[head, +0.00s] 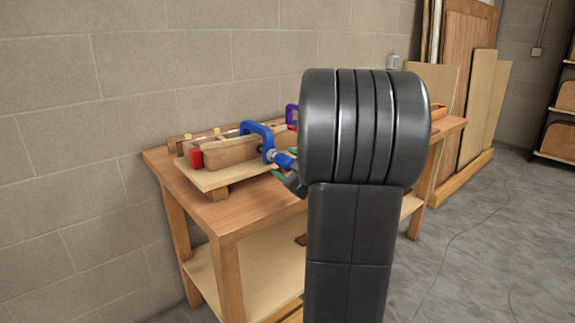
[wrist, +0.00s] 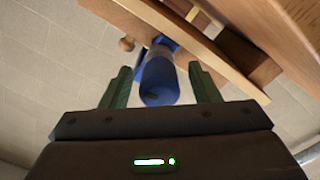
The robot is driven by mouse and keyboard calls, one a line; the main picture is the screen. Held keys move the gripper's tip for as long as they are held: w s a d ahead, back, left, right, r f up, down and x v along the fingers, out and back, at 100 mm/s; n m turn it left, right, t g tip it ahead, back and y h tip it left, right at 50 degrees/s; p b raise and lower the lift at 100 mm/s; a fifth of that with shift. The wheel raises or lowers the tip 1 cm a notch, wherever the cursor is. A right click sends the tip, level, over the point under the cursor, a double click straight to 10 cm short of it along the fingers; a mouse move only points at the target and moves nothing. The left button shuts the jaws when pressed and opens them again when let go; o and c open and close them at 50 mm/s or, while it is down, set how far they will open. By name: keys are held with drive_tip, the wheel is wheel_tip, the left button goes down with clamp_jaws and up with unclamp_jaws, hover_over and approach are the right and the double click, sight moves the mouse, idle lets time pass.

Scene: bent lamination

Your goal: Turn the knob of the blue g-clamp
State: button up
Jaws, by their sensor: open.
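The blue g-clamp (head: 258,130) grips the wooden form on the workbench in the head view. Its blue knob (head: 283,159) points toward my arm. In the wrist view the knob (wrist: 159,82) shows end-on as a blue cylinder, between the two green fingers of my gripper (wrist: 161,88). The fingers are open, with a gap on each side of the knob. In the head view my arm hides most of my gripper; part of it shows close to the knob.
The clamped form rests on a pale board (head: 207,178) on the wooden workbench (head: 240,217). A red clamp part (head: 196,159) is at its left and a purple clamp (head: 291,114) is behind. A block wall (head: 120,70) stands behind. Wood panels (head: 470,75) lean at the right.

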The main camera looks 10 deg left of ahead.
drive_tip(key=shift+c, duration=0.3)
drive_tip(key=c, duration=0.9)
drive_tip(key=shift+c, duration=0.2)
drive_tip(key=shift+p, duration=0.35)
drive_tip(key=shift+r+m+p, duration=0.15)
drive_tip(key=shift+m+p, duration=0.8)
drive_tip(key=shift+m, duration=0.15)
drive_tip(key=m+p, duration=0.4)
drive_tip(key=shift+m, duration=0.3)
drive_tip(key=m+p, duration=0.2)
drive_tip(key=m, duration=0.1)
drive_tip(key=shift+s+a, duration=0.1)
drive_tip(key=shift+f+m+p, duration=0.2)
drive_tip(key=shift+m+p, duration=1.1)
drive_tip(key=shift+m, duration=0.8)
